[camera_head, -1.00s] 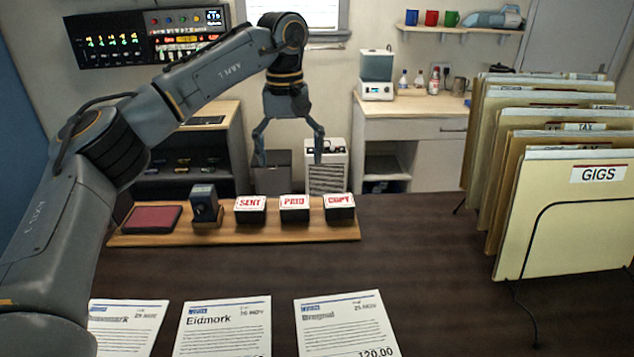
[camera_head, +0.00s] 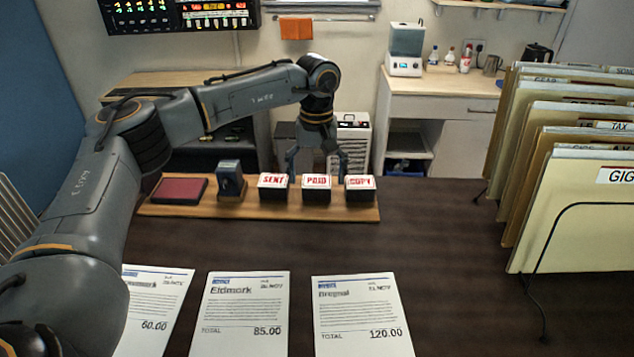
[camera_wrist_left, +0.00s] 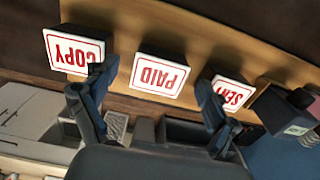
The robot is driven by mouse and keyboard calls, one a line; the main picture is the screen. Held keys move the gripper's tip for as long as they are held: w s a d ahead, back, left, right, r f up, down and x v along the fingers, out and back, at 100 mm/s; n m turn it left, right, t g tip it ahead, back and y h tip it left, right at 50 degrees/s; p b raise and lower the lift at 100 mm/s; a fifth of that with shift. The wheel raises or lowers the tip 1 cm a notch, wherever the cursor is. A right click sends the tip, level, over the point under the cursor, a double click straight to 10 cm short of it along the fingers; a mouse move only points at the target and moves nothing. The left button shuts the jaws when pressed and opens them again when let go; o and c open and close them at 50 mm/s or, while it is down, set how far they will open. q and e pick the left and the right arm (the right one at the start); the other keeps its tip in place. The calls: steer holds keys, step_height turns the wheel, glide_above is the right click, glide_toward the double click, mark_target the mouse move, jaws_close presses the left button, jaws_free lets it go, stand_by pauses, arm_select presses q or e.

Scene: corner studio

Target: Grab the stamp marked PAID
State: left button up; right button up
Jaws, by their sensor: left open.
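The PAID stamp (camera_head: 316,187) is a dark block with a white top and red lettering. It stands on a wooden tray (camera_head: 230,209) between the SENT stamp (camera_head: 273,186) and the COPY stamp (camera_head: 360,188). My left gripper (camera_head: 318,172) is open and empty, pointing down just behind the stamps. In the left wrist view the PAID stamp (camera_wrist_left: 158,75) lies between and beyond the two open fingers (camera_wrist_left: 150,92). One finger overlaps the COPY stamp (camera_wrist_left: 75,52), the other the SENT stamp (camera_wrist_left: 232,92); I cannot tell whether they touch. My right gripper is not in view.
A red ink pad (camera_head: 179,190) and a small dark stamper (camera_head: 230,180) share the tray. Several invoices, one marked Eidmork (camera_head: 240,313), lie in front. A folder rack (camera_head: 570,215) stands at the right. The dark desk between is clear.

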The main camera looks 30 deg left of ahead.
arm_select(q)
step_height(320, 180, down, 2)
steer(key=shift+f, duration=0.3)
steer(key=c, duration=1.2)
steer(key=shift+r, duration=0.1)
steer(key=shift+c, duration=0.3)
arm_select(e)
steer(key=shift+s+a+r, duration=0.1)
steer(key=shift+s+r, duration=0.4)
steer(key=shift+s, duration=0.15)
arm_select(q)
steer(key=shift+r, duration=0.1)
